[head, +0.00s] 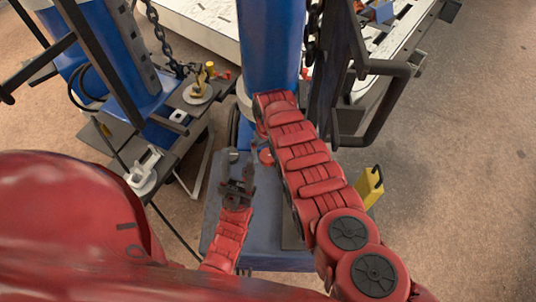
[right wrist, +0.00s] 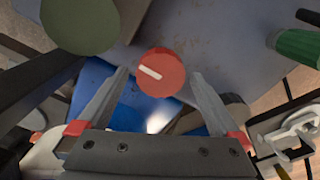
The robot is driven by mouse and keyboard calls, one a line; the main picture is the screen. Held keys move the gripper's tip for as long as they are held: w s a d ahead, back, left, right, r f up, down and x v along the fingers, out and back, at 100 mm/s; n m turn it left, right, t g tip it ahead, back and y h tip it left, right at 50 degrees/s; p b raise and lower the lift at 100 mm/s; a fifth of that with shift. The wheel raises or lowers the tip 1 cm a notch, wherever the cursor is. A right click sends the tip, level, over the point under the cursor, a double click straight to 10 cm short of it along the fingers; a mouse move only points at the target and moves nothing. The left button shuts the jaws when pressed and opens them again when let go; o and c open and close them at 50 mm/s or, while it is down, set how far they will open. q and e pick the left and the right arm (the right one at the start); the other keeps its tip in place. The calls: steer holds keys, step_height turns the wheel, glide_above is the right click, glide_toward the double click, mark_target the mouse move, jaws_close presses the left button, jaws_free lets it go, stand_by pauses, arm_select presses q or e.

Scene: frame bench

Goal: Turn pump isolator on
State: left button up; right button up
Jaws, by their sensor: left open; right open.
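A round red knob (right wrist: 160,72) with a short white pointer mark shows in the right wrist view; I take it for the pump isolator. Its mark slants from upper left to lower right. My right gripper (right wrist: 160,78) is open, with its fingertips on either side of the knob in the picture; I cannot tell if they touch it. A small red disc (head: 266,157) beside my right arm in the head view may be the same knob. My right gripper is hidden there by the arm. My left gripper (head: 238,170) is open and empty over the blue-grey plate.
A blue column (head: 268,45) stands behind my right arm, with a dark frame (head: 375,105) to its right. A yellow block (head: 369,187) stands at right. A green handle (right wrist: 298,46) and white clamp (right wrist: 291,132) lie right of the knob. Bare floor (head: 455,190) is at right.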

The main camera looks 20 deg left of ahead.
steer(key=c, duration=1.3)
steer(key=shift+m, duration=0.4)
steer(key=m, duration=0.3)
steer(key=shift+m, duration=0.4)
steer(key=m, duration=0.4)
steer(key=shift+f, duration=0.1)
steer(key=m, duration=0.5)
steer(key=shift+s+d, duration=0.1)
steer(key=m, duration=0.4)
steer(key=shift+m, duration=0.3)
